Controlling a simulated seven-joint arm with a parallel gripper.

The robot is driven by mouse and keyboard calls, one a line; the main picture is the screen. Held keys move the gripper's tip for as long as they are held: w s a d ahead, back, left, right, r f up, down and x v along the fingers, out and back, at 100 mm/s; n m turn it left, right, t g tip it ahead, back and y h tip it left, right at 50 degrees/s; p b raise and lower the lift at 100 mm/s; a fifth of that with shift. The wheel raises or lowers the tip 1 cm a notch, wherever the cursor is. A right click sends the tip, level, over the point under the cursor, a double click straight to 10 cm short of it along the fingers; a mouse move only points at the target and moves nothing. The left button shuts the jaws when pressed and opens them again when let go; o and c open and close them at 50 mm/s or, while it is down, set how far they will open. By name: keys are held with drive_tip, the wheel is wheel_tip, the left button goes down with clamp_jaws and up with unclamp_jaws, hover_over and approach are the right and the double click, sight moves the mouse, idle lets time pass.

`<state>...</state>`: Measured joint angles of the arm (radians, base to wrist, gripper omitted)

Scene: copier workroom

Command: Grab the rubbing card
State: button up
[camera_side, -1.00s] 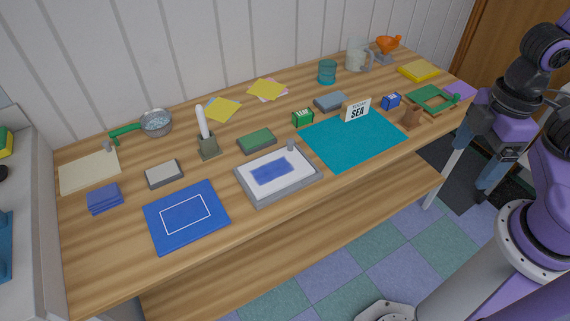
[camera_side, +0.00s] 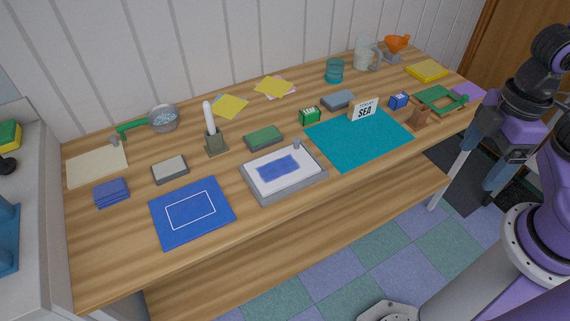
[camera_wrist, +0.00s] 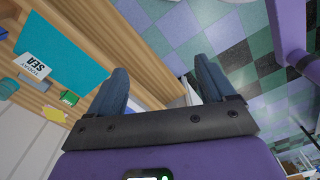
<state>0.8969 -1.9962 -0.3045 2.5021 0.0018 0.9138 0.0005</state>
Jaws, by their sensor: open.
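I cannot tell for sure which thing is the rubbing card. Card-like things on the wooden table include a white sheet with a blue rectangle on a grey tray (camera_side: 310,187), a blue mat with a white outline (camera_side: 222,230) and a small blue stack (camera_side: 111,192). A pale sheet (camera_side: 92,168) lies at the left, and yellow sheets (camera_side: 231,106) lie at the back. My gripper (camera_wrist: 160,68) is open and empty in the wrist view, beyond the table's edge with floor tiles between and beyond its fingers. In the side view it is at the right, away from these things.
A teal mat (camera_side: 360,145) bears a standing "TODAY SEA" sign (camera_side: 364,110). A white stick stands in a holder (camera_side: 216,145). A glass jug (camera_side: 364,55), teal cup (camera_side: 334,72) and green frame (camera_side: 432,103) stand at the right. The table's front strip is clear.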

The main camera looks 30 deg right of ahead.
drive_tip(key=c, duration=0.4)
drive_tip(key=m, duration=0.9)
hover_over(298, 139)
wheel_tip(298, 139, down, 7)
wheel_tip(298, 139, down, 17)
drive_tip(key=shift+f, duration=0.1)
